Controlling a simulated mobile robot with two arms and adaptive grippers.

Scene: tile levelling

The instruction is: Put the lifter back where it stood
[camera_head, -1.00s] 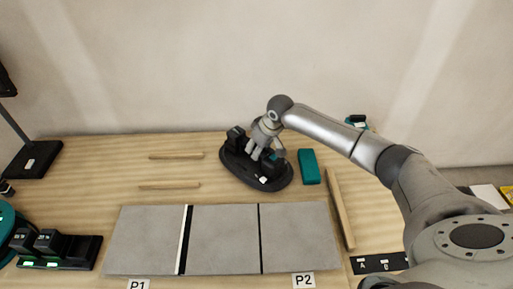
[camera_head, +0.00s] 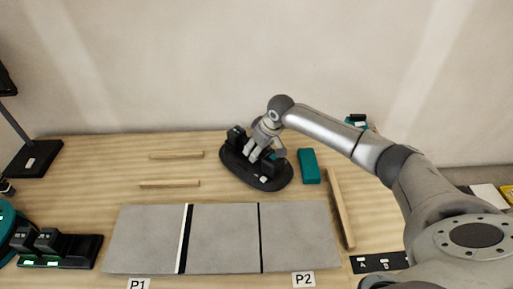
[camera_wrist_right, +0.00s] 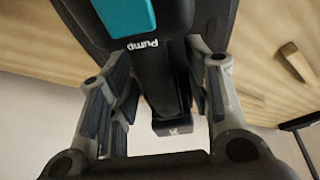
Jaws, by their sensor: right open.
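The lifter (camera_head: 249,177) is a black oval-based tool lying on the wooden table behind the tiles, with a raised handle between two black blocks. My right gripper (camera_head: 263,156) is at the handle from above. In the right wrist view, its open fingers stand on either side of the black handle (camera_wrist_right: 157,75), with gaps between them and it. A teal part marked "Pump" (camera_wrist_right: 125,14) shows at the top there. The lifter rests on the table. My left gripper is not in view.
Three grey tiles (camera_head: 225,238) lie in a row in front, with dark gaps between them. A teal block (camera_head: 309,166) stands just right of the lifter. A wooden strip (camera_head: 340,208) lies right of the tiles. Thin sticks (camera_head: 176,155) lie left, with clear table around them.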

